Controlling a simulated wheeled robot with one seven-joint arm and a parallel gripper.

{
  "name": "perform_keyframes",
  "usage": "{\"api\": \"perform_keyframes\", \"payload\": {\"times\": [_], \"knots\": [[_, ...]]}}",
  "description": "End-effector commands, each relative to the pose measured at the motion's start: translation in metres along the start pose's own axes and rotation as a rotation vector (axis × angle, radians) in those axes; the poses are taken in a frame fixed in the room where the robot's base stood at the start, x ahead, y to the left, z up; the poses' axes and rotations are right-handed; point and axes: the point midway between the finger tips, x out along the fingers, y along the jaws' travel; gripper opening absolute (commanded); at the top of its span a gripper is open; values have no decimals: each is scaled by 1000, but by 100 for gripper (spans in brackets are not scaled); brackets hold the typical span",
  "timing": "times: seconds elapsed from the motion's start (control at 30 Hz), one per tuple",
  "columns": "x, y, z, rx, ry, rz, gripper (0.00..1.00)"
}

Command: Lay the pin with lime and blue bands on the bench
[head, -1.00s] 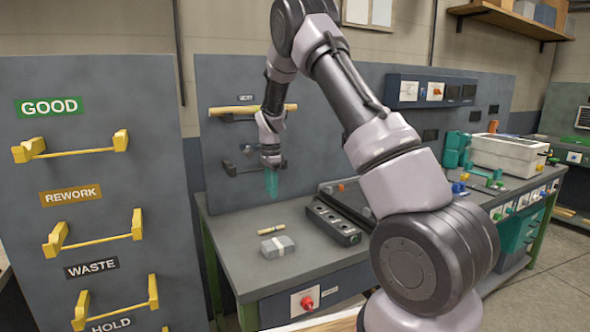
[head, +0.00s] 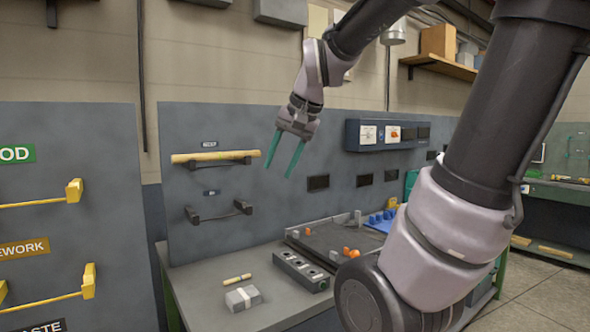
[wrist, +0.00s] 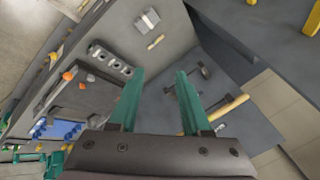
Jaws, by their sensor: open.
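A small pale wooden pin (head: 237,279) lies on the grey bench (head: 210,285), behind a grey block; it also shows in the wrist view (wrist: 156,42). It has darker marks, but their colours are too small to tell. A longer plain-looking wooden pin (head: 215,156) rests on the upper dark holder on the back panel, and also shows in the wrist view (wrist: 229,109). No lime or blue bands can be made out on it. My gripper (head: 279,169), with green fingers, is open and empty, in the air right of the upper holder and above the bench.
The lower holder (head: 218,212) is empty. On the bench are a grey block with a light band (head: 243,298), a dark block with several holes (head: 303,270) and a dark tray (head: 335,243) with orange pieces. A rack board (head: 60,220) with yellow holders stands left.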

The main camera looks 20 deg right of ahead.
Motion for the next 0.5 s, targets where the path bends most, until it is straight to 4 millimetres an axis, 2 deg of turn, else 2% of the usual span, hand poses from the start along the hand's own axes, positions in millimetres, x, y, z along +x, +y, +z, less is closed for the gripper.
{"api": "perform_keyframes", "payload": {"times": [0.03, 0.2, 0.33, 0.5], "knots": [[-10, 7, 12, -39, 27, -13, 48], [-26, 26, 43, -155, 86, -29, 48], [-30, 33, 54, -200, 109, -31, 48], [-31, 35, 57, -213, 114, -31, 48]]}}
